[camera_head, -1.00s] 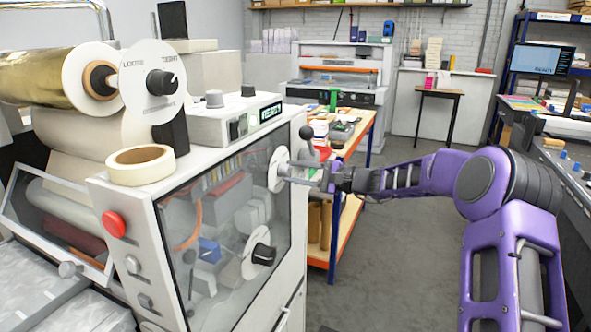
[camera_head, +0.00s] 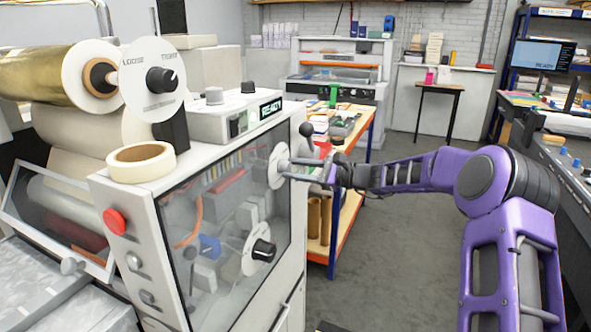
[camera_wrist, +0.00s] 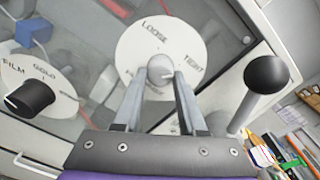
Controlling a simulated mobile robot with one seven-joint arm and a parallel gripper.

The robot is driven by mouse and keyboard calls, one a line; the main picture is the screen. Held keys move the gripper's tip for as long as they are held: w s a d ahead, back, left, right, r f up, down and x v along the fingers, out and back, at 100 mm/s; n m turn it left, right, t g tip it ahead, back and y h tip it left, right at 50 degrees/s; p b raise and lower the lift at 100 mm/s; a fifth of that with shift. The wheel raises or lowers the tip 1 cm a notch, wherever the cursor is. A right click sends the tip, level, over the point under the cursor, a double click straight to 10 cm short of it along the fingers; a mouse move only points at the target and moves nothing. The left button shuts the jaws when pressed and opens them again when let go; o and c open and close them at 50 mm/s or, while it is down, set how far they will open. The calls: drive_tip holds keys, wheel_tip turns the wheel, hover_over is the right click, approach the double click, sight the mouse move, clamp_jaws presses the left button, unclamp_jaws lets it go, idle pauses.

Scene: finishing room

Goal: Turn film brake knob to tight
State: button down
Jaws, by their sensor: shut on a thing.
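A round white dial (camera_wrist: 150,35) marked LOOSE and TIGHT fills the middle of the wrist view, with a small grey knob (camera_wrist: 161,68) at its centre. A third label at its lower left is mostly hidden by a finger. My gripper (camera_wrist: 162,78) is shut on this knob, one finger on each side. The knob's pointer mark is too small to read surely. In the head view, the dial (camera_head: 277,165) sits on the upper right of the machine's clear front, and my gripper (camera_head: 290,169) reaches it from the right.
A second dial with a black knob (camera_head: 263,250), marked FILM and GOLD, sits below. Another LOOSE/TIGHT dial with a black knob (camera_head: 160,80) fronts the gold roll (camera_head: 45,75). A black ball-ended lever (camera_wrist: 267,75) stands close right of my gripper. The floor (camera_head: 385,250) is clear.

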drive_tip(key=shift+c, duration=2.4)
unclamp_jaws()
drive_tip(key=shift+d, duration=0.1)
drive_tip(key=v, duration=1.7)
drive_tip(key=shift+b, duration=0.4)
drive_tip(key=shift+s, duration=0.1)
